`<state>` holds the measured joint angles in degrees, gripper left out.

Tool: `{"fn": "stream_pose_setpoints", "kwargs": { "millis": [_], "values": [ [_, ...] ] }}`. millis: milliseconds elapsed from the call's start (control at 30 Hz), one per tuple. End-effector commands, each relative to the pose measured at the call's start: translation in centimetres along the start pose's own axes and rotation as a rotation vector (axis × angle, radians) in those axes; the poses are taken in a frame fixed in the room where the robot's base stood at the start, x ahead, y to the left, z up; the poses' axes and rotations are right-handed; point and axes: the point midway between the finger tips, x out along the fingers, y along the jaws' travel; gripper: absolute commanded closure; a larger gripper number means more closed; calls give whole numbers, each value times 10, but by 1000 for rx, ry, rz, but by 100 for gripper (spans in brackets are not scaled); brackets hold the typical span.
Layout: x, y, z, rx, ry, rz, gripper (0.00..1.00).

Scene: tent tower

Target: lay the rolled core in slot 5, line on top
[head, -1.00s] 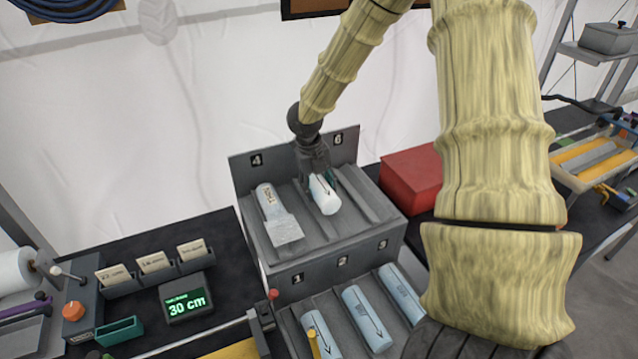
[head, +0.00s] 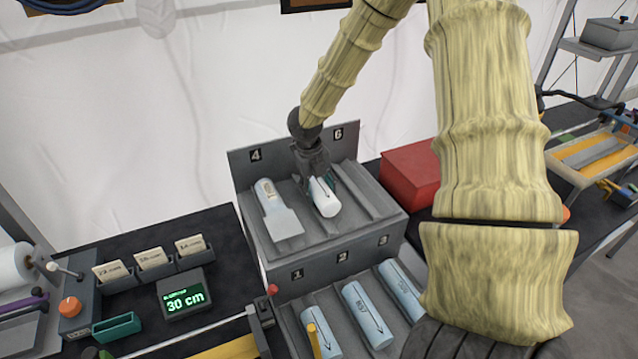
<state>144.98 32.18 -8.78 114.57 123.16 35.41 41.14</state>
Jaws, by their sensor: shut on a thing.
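A white rolled core (head: 325,201) with a dark line along its upper side lies in or just above the middle slot of the upper rack (head: 300,238), between the slots marked 4 and 6. I cannot tell whether it touches the slot floor. My gripper (head: 322,182) is shut on this core from above and behind, and hides its far end. The number plate behind the middle slot is hidden by my gripper and wrist. A second roll (head: 266,196) with a pale flap (head: 284,225) lies in slot 4. The slot under 6 looks empty.
Several pale blue rolls (head: 367,315) with lines lie in the lower rack, marked 1, 2 and 3. A red box (head: 412,174) stands right of the rack. A display (head: 186,297) reading 30 cm and card holders (head: 152,260) stand on the left bench.

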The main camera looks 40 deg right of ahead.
Motion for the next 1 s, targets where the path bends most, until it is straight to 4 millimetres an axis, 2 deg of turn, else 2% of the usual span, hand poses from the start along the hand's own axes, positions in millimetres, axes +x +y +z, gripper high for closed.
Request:
{"fn": "stream_pose_setpoints", "kwargs": {
  "millis": [900, 933, 1000],
  "values": [
    [4, 1, 0, 0, -1, 0, 91],
    [4, 1, 0, 0, -1, 0, 42],
    [4, 1, 0, 0, -1, 0, 30]
  ]
}}
